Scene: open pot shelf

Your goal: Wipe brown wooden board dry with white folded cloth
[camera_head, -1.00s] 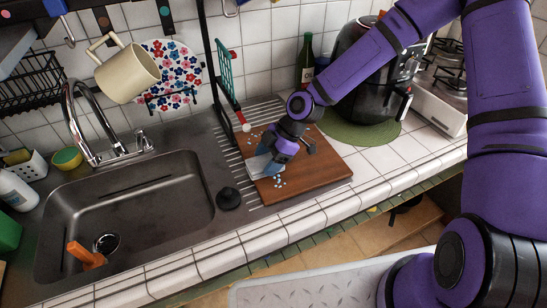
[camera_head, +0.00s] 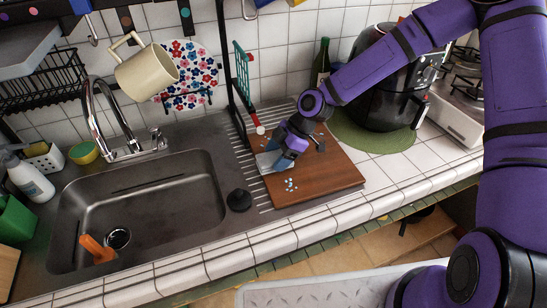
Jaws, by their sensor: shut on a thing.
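The brown wooden board (camera_head: 325,179) lies flat on the ribbed drainboard and counter, right of the sink. Pale blue droplets (camera_head: 290,185) sit in a cluster on its front left part. My gripper (camera_head: 278,160) points down over the board's left part and is shut on the white folded cloth (camera_head: 266,160). Only a small pale edge of the cloth shows beside the fingers; it is low at the board, but I cannot tell how firmly it touches. My gripper and wrist hide part of the board's back left area.
A black drying rack post (camera_head: 228,70) stands close behind the board's left side. A black stopper (camera_head: 239,200) lies between sink (camera_head: 140,205) and board. A dark bottle (camera_head: 320,65) and a black air fryer (camera_head: 385,85) on a green mat (camera_head: 375,138) stand behind right.

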